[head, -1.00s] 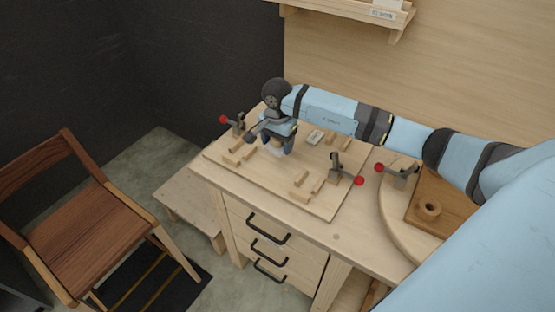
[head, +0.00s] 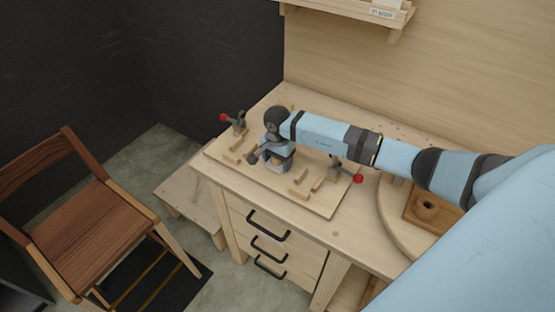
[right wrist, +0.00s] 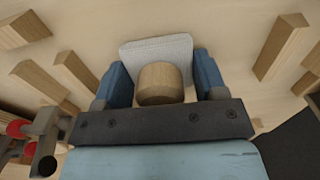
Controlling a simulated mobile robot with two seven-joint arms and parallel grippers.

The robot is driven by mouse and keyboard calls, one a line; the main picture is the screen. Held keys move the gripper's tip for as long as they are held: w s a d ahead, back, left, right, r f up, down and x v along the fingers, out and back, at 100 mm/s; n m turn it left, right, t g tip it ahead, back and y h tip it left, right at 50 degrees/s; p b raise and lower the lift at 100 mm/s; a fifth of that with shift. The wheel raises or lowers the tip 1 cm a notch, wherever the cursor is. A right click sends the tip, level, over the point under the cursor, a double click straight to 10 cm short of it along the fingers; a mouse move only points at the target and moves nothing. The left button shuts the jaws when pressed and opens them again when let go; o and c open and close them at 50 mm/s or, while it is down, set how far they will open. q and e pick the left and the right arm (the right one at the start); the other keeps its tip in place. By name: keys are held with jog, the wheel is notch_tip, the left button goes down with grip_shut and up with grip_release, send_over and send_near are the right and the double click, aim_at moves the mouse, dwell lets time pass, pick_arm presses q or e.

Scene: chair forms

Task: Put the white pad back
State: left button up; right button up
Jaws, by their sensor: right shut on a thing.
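The white pad (right wrist: 155,48) shows in the right wrist view as a pale speckled slab with a round wooden block (right wrist: 160,83) in front of it. In the head view my right gripper (head: 277,165) points down, low over the wooden fixture board (head: 325,208), between small wooden blocks. There the pad is mostly hidden by the gripper. I cannot tell whether the pad touches the board. My left gripper is not in view.
Small wooden blocks (head: 299,177) stand around the gripper on the board. Clamps with red knobs stand at the back left (head: 236,121) and right (head: 345,171). A round wooden plate (head: 392,218) lies to the right. A chair (head: 88,225) stands left of the bench.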

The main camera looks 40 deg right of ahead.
jog(key=o, duration=0.9)
jog(key=shift+r+p, duration=0.2)
jog(key=shift+p, duration=0.2)
notch_tip(320, 180, up, 10)
jog(key=b, duration=0.2)
jog(key=shift+r+b, duration=0.2)
jog(key=shift+b, duration=0.1)
jog(key=shift+r, duration=0.7)
